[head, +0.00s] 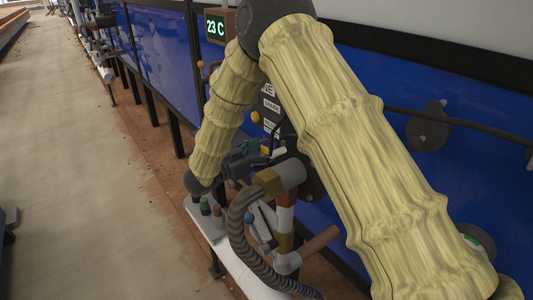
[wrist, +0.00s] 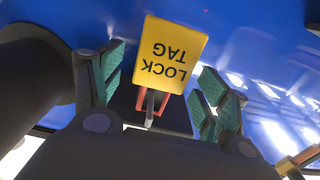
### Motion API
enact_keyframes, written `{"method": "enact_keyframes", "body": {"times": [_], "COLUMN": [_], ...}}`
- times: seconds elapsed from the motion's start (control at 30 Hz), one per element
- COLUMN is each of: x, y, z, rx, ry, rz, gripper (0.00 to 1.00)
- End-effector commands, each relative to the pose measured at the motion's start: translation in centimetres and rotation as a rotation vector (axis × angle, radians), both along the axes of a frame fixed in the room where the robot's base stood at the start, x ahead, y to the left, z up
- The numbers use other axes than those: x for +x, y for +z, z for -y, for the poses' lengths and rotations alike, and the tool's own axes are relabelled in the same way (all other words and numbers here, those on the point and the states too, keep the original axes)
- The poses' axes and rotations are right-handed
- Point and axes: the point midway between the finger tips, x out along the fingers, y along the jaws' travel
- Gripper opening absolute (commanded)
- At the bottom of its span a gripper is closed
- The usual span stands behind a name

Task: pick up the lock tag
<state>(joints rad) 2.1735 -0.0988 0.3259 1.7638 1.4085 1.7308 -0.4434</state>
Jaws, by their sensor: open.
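The lock tag (wrist: 172,50) is a yellow plate with black "LOCK TAG" lettering, upside down in the wrist view. A red-orange piece (wrist: 141,101) and a grey pin show at its lower edge. My gripper (wrist: 166,78) is open, with one green-padded finger on each side of the tag and a gap to each. In the head view my gripper (head: 249,151) is small and dark, in front of the blue machine side. I cannot make out the tag in the head view, where my arm covers much of that area.
A blue machine wall (head: 360,115) stands close behind. The concrete floor (head: 70,150) at left is mostly clear.

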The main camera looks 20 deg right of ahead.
Motion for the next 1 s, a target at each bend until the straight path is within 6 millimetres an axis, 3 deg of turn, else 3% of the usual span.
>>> {"method": "enact_keyframes", "body": {"times": [0.1, 0.33, 0.6, 0.63, 1.0], "x": [0.37, 0.45, 0.45, 0.44, 0.47], "y": [0.02, -0.06, -0.05, -0.05, 0.25], "z": [1.02, 1.17, 1.15, 1.14, 1.14], "rx": [0.001, 0.001, 0.001, 0.001, 0.0], "ry": [0.0, 0.001, 0.001, 0.001, 0.001], "rz": [0.0, 0.0, 0.0, 0.0, 0.001], "gripper": [0.75, 0.75, 0.28, 0.25, 0.25]}}
